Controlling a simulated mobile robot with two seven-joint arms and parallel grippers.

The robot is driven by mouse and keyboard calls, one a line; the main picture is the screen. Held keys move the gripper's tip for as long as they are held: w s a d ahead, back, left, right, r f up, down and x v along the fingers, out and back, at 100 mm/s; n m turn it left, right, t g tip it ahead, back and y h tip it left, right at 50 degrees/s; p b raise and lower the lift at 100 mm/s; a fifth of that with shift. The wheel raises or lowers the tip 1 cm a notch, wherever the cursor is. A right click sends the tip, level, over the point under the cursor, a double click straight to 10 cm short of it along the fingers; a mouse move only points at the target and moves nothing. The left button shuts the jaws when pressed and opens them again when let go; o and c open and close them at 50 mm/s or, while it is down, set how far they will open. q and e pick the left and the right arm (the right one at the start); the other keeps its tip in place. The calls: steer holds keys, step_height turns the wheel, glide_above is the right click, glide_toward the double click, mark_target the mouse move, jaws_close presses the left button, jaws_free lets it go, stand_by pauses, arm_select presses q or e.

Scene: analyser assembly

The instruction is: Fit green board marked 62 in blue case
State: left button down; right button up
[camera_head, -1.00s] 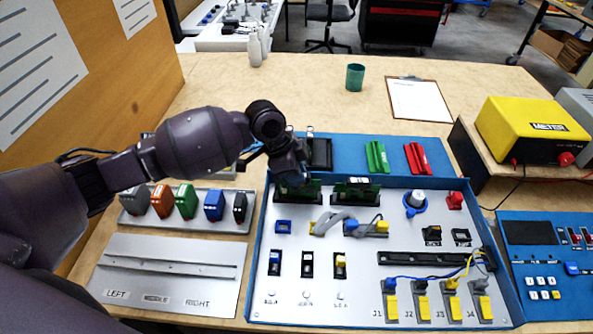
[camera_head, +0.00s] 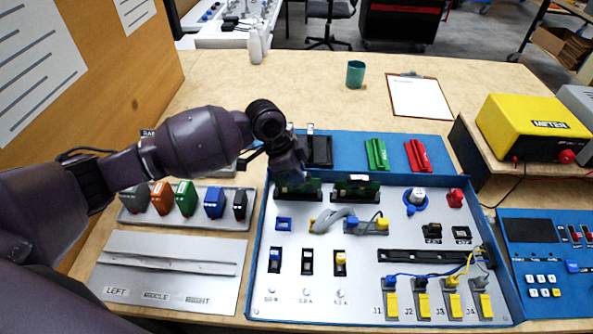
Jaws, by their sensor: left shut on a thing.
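My left gripper (camera_head: 288,174) reaches in from the left over the back left of the blue case (camera_head: 253,250). It is shut on a green board (camera_head: 305,189), which stands upright at a dark slot; the arm hides part of it. I cannot read its marking or tell whether it is fully down in the slot. A second green board (camera_head: 357,187) stands upright in the slot to its right. My right gripper does not show.
Coloured blocks stand on a grey rack (camera_head: 190,223) left of the case, behind a metal plate (camera_head: 165,275). Green (camera_head: 376,154) and red (camera_head: 418,156) holders lie behind the case. A yellow meter (camera_head: 535,130) stands right.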

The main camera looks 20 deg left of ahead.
arm_select(q)
steer(key=shift+f, duration=0.15)
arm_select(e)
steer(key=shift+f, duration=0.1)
arm_select(q)
steer(key=c, duration=0.7)
jaws_free()
steer(key=shift+o, duration=0.2)
steer(key=shift+r+p, duration=1.15)
steer(key=shift+r, duration=0.65)
steer(key=shift+r+p, duration=1.3)
steer(key=shift+r, duration=0.45)
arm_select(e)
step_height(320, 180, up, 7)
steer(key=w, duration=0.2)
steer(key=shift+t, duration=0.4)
arm_select(q)
steer(key=shift+f, duration=0.1)
